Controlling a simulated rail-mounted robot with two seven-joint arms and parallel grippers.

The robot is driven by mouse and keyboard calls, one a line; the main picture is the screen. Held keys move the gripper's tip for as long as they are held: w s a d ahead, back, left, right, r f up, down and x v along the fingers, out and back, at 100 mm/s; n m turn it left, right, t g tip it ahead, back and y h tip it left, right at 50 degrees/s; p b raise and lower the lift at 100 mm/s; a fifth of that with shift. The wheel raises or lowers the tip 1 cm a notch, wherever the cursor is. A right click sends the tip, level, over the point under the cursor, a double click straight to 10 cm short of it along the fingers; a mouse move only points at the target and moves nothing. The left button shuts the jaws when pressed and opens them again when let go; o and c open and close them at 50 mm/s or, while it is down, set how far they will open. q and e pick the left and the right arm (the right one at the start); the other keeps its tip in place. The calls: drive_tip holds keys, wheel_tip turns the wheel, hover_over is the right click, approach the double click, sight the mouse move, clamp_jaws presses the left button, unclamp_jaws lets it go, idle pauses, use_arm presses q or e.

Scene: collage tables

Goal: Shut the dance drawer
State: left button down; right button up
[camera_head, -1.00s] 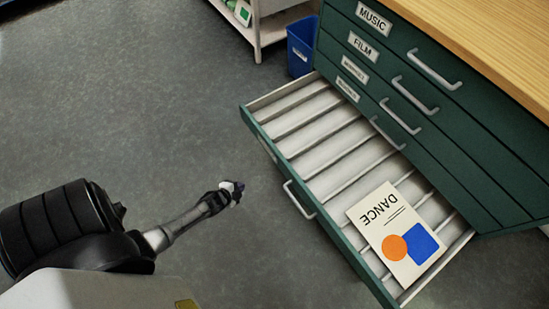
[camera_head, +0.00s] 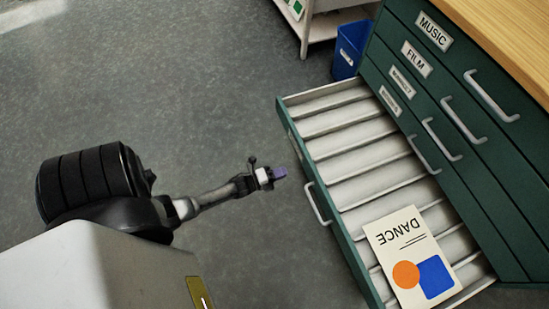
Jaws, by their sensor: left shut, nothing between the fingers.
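The open drawer (camera_head: 362,257) is pulled far out of the green cabinet (camera_head: 440,150), near its bottom. A white poster (camera_head: 400,248) marked DANCE, with an orange disc and a blue square, lies in its near end. The drawer's grey handle (camera_head: 318,204) is on its front face; any label on that face is not readable. My left gripper (camera_head: 279,173) is shut and empty, with purplish tips. It is in front of the drawer's front face, to the left of the handle, with a gap between. My right gripper is not in view.
The closed drawers above carry labels, MUSIC (camera_head: 434,31) and FILM (camera_head: 416,59) among them. A wooden top (camera_head: 505,35) covers the cabinet. A blue bin (camera_head: 349,48) and a white shelf (camera_head: 318,28) stand behind. The grey floor at left is clear.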

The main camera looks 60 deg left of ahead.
sight(308, 163)
use_arm(q)
drive_tip(key=w+b, duration=0.1)
drive_tip(key=w, duration=0.2)
drive_tip(key=w+b, duration=0.1)
drive_tip(key=w, duration=0.1)
drive_tip(key=w+d+b, duration=0.1)
drive_tip(key=w, duration=0.2)
drive_tip(key=shift+w, duration=0.4)
